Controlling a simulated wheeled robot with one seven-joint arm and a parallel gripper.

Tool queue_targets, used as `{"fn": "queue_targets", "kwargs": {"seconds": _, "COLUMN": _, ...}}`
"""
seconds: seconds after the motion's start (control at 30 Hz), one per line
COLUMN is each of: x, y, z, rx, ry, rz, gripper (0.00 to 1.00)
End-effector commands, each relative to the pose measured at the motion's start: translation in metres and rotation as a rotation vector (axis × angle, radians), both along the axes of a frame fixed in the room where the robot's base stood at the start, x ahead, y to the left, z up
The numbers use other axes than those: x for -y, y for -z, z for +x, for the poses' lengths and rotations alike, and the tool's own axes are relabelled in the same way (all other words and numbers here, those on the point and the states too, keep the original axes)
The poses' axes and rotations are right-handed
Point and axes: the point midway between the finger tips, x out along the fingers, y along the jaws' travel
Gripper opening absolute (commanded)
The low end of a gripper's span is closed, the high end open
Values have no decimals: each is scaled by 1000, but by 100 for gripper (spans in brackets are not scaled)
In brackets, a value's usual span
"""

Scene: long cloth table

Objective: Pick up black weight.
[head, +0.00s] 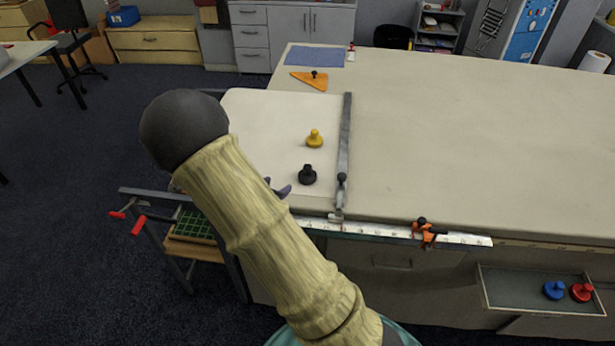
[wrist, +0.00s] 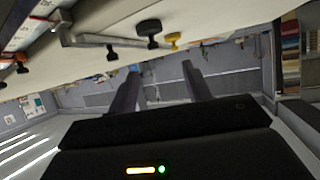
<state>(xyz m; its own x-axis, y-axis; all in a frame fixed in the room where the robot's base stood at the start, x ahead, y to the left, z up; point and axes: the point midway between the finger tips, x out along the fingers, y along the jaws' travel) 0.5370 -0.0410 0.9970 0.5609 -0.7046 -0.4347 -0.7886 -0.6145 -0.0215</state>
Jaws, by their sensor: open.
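The black weight (head: 308,175) stands upright on the pale board at the left end of the long table, with a knob on top. In the wrist view the black weight (wrist: 148,28) is above the gap between the fingers, apart from them. My gripper (wrist: 160,68) is open and empty, with its two fingers spread. In the head view my arm hides most of it; a dark fingertip (head: 284,190) shows just left of the weight.
A yellow weight (head: 314,139) stands just behind the black one. A metal straightedge (head: 344,150) with a black knob lies to the right. A ruler (head: 385,230) runs along the front edge. Blue and red weights (head: 554,290) sit in a drawer. The table's right side is clear.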

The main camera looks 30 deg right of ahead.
Motion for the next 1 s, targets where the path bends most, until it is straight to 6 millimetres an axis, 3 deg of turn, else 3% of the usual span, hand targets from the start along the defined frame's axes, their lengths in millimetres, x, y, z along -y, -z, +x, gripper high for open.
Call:
{"fn": "queue_targets", "kwargs": {"seconds": 0.13, "x": 7, "y": 0, "z": -6, "rx": 36, "ry": 73, "rz": -91, "gripper": 50}}
{"fn": "queue_targets", "kwargs": {"seconds": 0.57, "x": 14, "y": 1, "z": -3, "rx": 40, "ry": 82, "rz": -97, "gripper": 50}}
{"fn": "queue_targets", "kwargs": {"seconds": 1.0, "x": 73, "y": 25, "z": 36, "rx": 40, "ry": 82, "rz": -96, "gripper": 50}}
